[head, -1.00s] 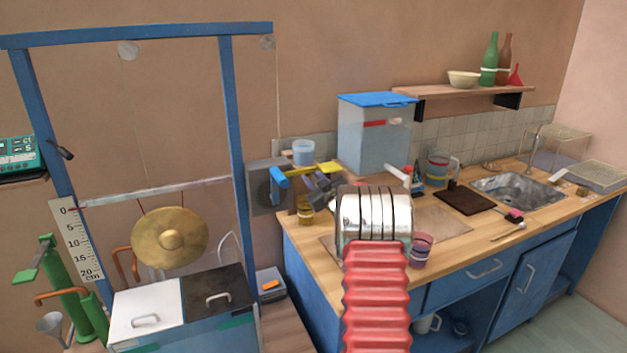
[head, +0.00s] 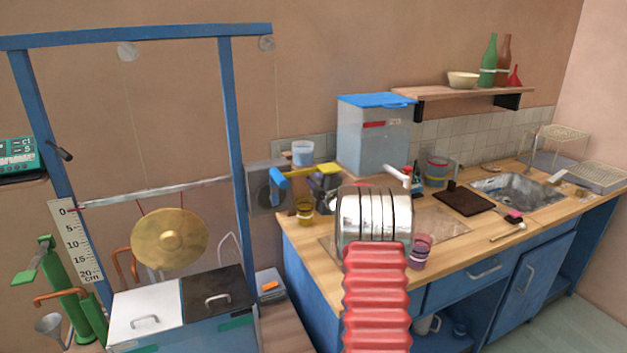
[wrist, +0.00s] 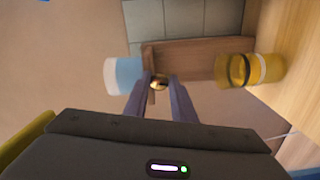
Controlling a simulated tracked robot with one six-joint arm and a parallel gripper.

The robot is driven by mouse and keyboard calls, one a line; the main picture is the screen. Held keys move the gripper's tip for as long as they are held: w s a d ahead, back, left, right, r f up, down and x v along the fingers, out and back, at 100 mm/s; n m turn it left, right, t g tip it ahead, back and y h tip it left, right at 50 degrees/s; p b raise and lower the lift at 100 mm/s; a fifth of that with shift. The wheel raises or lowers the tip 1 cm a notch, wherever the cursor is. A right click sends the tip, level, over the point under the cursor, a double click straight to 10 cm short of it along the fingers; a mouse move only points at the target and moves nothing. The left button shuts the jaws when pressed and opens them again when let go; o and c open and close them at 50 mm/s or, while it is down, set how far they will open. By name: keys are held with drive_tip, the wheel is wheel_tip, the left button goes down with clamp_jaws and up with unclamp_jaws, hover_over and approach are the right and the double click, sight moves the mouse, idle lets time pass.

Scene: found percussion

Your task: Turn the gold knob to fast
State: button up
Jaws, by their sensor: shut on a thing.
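The gold knob (wrist: 158,83) shows small between my fingertips in the wrist view. My gripper (wrist: 159,92) is shut on it, with one dark finger on each side. In the head view my gripper (head: 309,186) is at the left end of the wooden counter, in front of the wall. There it hides the knob. Any speed marking is too small or hidden to read, so I cannot tell the knob's setting.
A pale blue cup (head: 303,153) is just above my gripper and a yellow jar (head: 305,208) just below it. A grey box (head: 262,198) is to the left. A gong (head: 169,239) hangs in the blue frame (head: 231,120). A lidded bin (head: 374,140) stands behind.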

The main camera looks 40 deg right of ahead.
drive_tip(key=shift+a+f+n, duration=0.15)
drive_tip(key=shift+f+n, duration=0.1)
drive_tip(key=shift+n, duration=1.05)
drive_tip(key=o, duration=1)
drive_tip(key=shift+r, duration=0.15)
drive_tip(key=v, duration=1.3)
drive_tip(key=shift+s, duration=0.35)
drive_tip(key=shift+a, duration=0.1)
